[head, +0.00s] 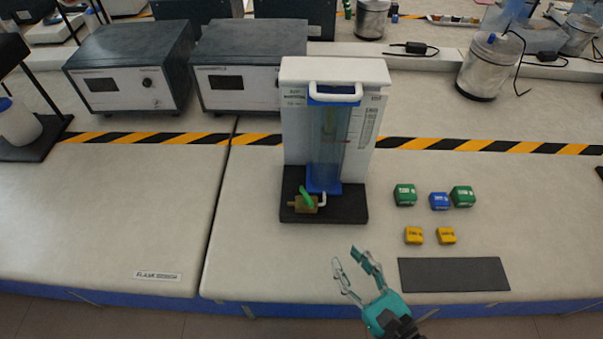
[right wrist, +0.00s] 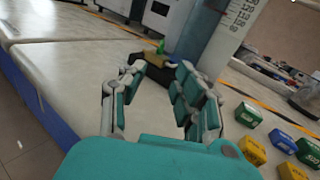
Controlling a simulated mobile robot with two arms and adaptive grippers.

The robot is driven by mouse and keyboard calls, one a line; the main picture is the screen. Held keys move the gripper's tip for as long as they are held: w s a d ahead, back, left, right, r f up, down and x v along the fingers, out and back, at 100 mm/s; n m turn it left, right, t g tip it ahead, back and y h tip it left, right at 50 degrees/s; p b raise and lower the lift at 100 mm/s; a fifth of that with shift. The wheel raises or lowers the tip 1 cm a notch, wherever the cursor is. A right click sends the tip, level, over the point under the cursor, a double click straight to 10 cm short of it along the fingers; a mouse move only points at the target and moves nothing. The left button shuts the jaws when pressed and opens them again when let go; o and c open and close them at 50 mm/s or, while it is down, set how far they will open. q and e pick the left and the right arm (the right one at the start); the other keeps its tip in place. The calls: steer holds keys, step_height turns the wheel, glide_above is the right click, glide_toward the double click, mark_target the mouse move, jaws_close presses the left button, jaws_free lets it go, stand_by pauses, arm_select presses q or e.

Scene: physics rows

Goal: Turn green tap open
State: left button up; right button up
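The green tap (head: 306,197) is a small green lever on a brass valve body (head: 304,207). It sits at the front left of the black base (head: 345,210) of an apparatus with a clear blue-tinted column (head: 327,150). In the right wrist view the green tap (right wrist: 161,47) shows beyond my fingers, near the top middle. My right gripper (head: 352,258) is open and empty, at the front edge of the bench, in front of and right of the tap and apart from it. In the right wrist view its fingers (right wrist: 150,95) are spread. My left gripper is not in view.
Green blocks (head: 405,195), a blue block (head: 439,201) and yellow blocks (head: 414,236) lie right of the apparatus. A dark mat (head: 454,275) lies near the front edge. Grey boxed instruments (head: 250,85) stand behind left. The bench in front of the tap is clear.

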steer(key=shift+w+d+r+m, duration=0.1)
steer(key=shift+w+d+m, duration=0.1)
steer(key=shift+m, duration=0.2)
steer(key=shift+w+a+r, duration=0.15)
steer(key=shift+a, duration=0.05)
steer(key=p, duration=0.3)
glide_toward(313, 204)
steer(key=x, duration=0.2)
steer(key=shift+w+a+r, duration=0.15)
steer(key=shift+w, duration=0.1)
steer(key=p+x, duration=0.1)
steer(key=x, duration=0.8)
steer(key=shift+p, duration=0.35)
steer(key=shift+w+a+f, duration=0.15)
steer(key=shift+w+f, duration=0.1)
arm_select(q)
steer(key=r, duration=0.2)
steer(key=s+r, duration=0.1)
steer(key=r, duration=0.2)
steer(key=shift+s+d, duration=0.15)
arm_select(e)
jaws_close()
